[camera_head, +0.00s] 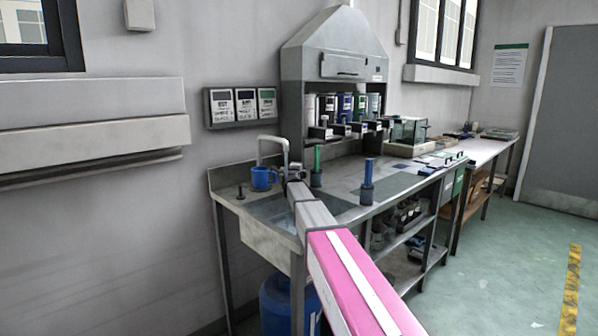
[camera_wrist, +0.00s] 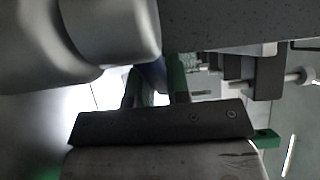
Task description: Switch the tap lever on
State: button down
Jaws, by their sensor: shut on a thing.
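The grey tap (camera_head: 272,140) stands at the back left of the steel sink counter, its spout curving over beside a blue mug (camera_head: 262,178). My gripper (camera_wrist: 157,88) is at the tap, at the end of my arm; in the head view my own arm hides most of the contact. In the wrist view its green fingers are closed around a dark bluish piece (camera_wrist: 153,75), which looks like the tap lever, mostly hidden. A large grey rounded form (camera_wrist: 110,30), likely the tap body, fills the upper left close to the fingers.
The sink basin (camera_head: 272,210) lies below my arm. A green cylinder (camera_head: 317,165) and a blue cylinder (camera_head: 368,180) stand upright on the counter to the right. A grey hood unit (camera_head: 335,62) with bottles stands behind. Floor at the right is clear.

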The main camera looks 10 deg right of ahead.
jog(key=shift+w+n+y, duration=0.35)
jog(key=shift+n+y, duration=0.25)
jog(key=shift+y, duration=0.3)
jog(key=c, duration=1.1)
grip_release()
jog(key=shift+s, duration=0.15)
jog(key=v, duration=1)
jog(key=shift+s+a+f, duration=0.1)
jog(key=shift+s+f, duration=0.15)
jog(key=shift+s, duration=0.05)
